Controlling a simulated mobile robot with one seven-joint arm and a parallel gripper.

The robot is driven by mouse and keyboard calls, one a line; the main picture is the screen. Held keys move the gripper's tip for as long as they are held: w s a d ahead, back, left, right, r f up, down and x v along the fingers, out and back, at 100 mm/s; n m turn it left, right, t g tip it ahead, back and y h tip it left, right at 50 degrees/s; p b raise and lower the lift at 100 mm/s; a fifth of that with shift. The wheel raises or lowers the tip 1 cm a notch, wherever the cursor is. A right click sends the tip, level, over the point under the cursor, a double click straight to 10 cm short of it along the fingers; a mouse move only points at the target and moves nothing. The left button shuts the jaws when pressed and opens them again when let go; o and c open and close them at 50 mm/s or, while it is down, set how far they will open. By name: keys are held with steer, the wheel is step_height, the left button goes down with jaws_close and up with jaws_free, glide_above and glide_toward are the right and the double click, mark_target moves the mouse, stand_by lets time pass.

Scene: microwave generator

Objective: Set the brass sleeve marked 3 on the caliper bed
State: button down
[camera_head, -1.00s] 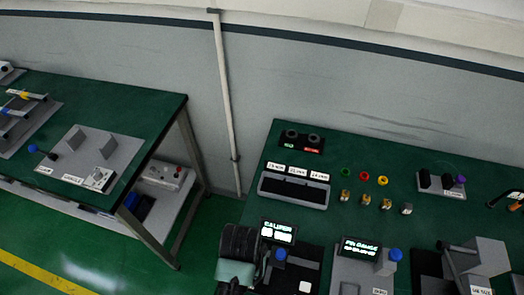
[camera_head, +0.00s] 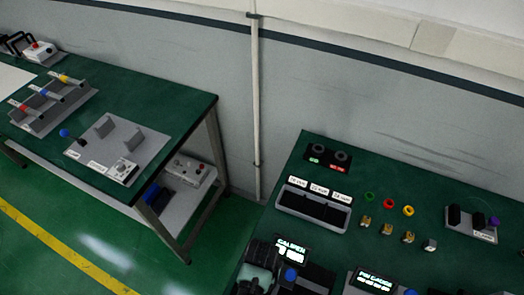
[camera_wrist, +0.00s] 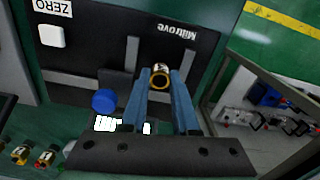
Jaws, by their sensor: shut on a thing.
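My gripper (camera_wrist: 161,92) is shut on a small brass sleeve (camera_wrist: 160,76), held between the tips of its two blue-grey fingers. The sleeve's open end faces the wrist camera, and its pale label is too small to read. The caliper (camera_wrist: 110,45) lies beyond the fingertips in the wrist view, a black plate with grey upright jaws. The sleeve appears between or just over these jaws; I cannot tell whether it touches the bed. In the head view my arm hides most of the caliper, whose lit display (camera_head: 291,248) shows.
A blue knob (camera_wrist: 104,101) and white ZERO button (camera_wrist: 52,36) sit beside the jaws. Several other sleeves (camera_head: 386,229) and coloured rings (camera_head: 388,203) stand behind, near a slotted grey tray (camera_head: 313,212). A pin gauge (camera_head: 372,282) is on the right. Another green bench (camera_head: 185,105) stands left.

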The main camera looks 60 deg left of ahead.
steer(key=shift+f, duration=0.55)
steer(key=shift+f, duration=0.2)
steer(key=c, duration=0.7)
jaws_free()
steer(key=shift+r, duration=0.1)
steer(key=shift+o, duration=0.2)
steer(key=shift+a+r, duration=0.1)
steer(key=shift+r, duration=0.5)
step_height(320, 180, up, 11)
